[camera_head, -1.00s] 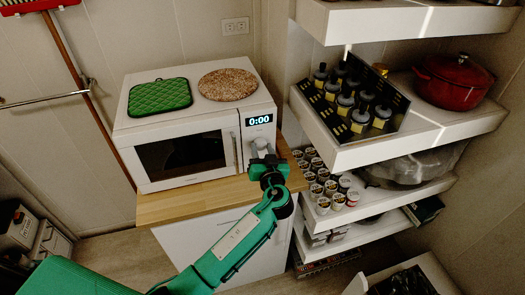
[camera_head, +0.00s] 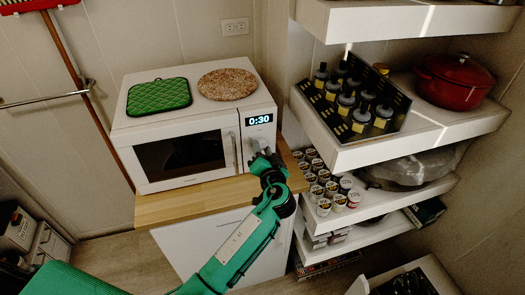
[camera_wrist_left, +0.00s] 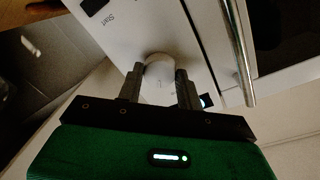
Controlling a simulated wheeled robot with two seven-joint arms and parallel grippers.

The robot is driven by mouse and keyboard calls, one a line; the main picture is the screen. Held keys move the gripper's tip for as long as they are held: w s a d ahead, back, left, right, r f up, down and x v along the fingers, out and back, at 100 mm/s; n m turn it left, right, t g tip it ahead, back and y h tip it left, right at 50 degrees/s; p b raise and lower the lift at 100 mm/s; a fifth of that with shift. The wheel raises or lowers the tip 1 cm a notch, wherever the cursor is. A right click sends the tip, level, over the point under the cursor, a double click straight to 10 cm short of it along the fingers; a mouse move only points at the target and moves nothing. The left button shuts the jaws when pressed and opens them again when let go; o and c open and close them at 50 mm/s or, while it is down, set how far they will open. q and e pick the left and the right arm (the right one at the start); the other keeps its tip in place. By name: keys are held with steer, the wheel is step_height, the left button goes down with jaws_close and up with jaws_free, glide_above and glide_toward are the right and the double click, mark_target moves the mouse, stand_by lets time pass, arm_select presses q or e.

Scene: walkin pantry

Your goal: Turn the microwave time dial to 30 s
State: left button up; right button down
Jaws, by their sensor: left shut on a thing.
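The white microwave (camera_head: 160,118) stands on a wood-topped cabinet, its door shut. Its display (camera_head: 260,120) reads 0:30. My left gripper (camera_head: 262,158) is at the lower part of the control panel, in front of the time dial. In the left wrist view, my left gripper (camera_wrist_left: 160,88) has one finger on each side of the white round dial (camera_wrist_left: 158,72) and is shut on it. A button marked Start shows on the panel near the dial. The dial is mostly hidden by the gripper in the head view. My right gripper is not in view.
A green pot holder (camera_head: 159,96) and a round cork mat (camera_head: 228,84) lie on the microwave. The door handle (camera_wrist_left: 238,50) is close beside the left gripper. Shelves with bottles, jars and a red pot (camera_head: 455,82) stand at the right.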

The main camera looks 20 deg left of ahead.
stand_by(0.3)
arm_select(q)
steer(key=o, duration=1)
steer(key=shift+s+d+f, duration=0.1)
steer(key=shift+s+d, duration=0.1)
steer(key=shift+s, duration=0.1)
steer(key=b+v, duration=0.5)
steer(key=v, duration=0.8)
steer(key=shift+s, duration=0.1)
